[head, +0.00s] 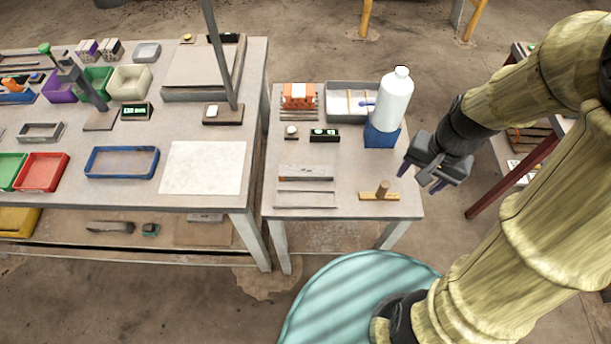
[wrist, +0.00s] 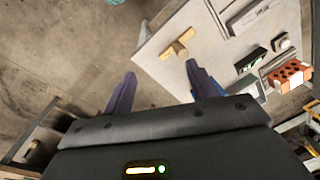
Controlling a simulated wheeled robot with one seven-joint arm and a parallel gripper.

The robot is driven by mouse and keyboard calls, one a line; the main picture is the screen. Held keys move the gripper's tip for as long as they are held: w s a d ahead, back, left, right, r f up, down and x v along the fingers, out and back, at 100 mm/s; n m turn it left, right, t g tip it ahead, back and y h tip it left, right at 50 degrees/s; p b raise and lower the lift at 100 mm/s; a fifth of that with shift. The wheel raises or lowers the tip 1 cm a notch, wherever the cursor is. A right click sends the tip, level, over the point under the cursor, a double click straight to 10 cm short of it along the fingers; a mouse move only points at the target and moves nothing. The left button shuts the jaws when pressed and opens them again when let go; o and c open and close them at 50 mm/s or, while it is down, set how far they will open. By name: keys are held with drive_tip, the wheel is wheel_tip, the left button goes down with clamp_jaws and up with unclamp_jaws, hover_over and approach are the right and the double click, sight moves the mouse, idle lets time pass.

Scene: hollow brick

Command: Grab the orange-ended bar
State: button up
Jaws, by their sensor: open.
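In the wrist view a bar (wrist: 248,17) shows at the top, partly cut off. My gripper (head: 420,178) is open and empty, beyond the table's right edge and to the right of both bars. In the wrist view its fingers (wrist: 160,75) are spread over floor and the table's edge.
A wooden T-shaped piece (head: 380,195) lies near the table's front right corner.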

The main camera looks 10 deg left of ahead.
sight(331, 171)
drive_tip(key=w+a+f+m+g+y+b, duration=0.1)
drive_tip(key=f+m+y, duration=0.1)
drive_tip(key=f, duration=0.1)
drive_tip(key=w+a+f+m+g+y+b, duration=0.1)
drive_tip(key=a+f+m+y+b, duration=0.1)
drive_tip(key=f, duration=0.1)
drive_tip(key=w+a+f+m+g+y+b, duration=0.1)
drive_tip(key=w+a+f+m+b, duration=0.1)
drive_tip(key=f+m, duration=0.1)
drive_tip(key=shift+w+a+f+g+y, duration=0.1)
drive_tip(key=shift+a+f+g+y, duration=0.15)
drive_tip(key=shift+g+y, duration=0.15)
drive_tip(key=w+a+m+y+b, duration=0.1)
drive_tip(key=w+y, duration=0.1)
drive_tip(key=w+a+f+m+y+b, duration=0.1)
drive_tip(key=w+m+y, duration=0.1)
drive_tip(key=w+a+f+m+y+b, duration=0.1)
drive_tip(key=w+m, duration=0.1)
drive_tip(key=shift+f+y, duration=0.1)
drive_tip(key=shift+y, duration=0.3)
drive_tip(key=shift+w+r, duration=0.15)
drive_tip(key=shift+r, duration=0.05)
drive_tip(key=shift+a+f, duration=0.2)
drive_tip(key=shift+a, duration=0.3)
drive_tip(key=x, duration=1)
drive_tip(key=shift+a, duration=0.35)
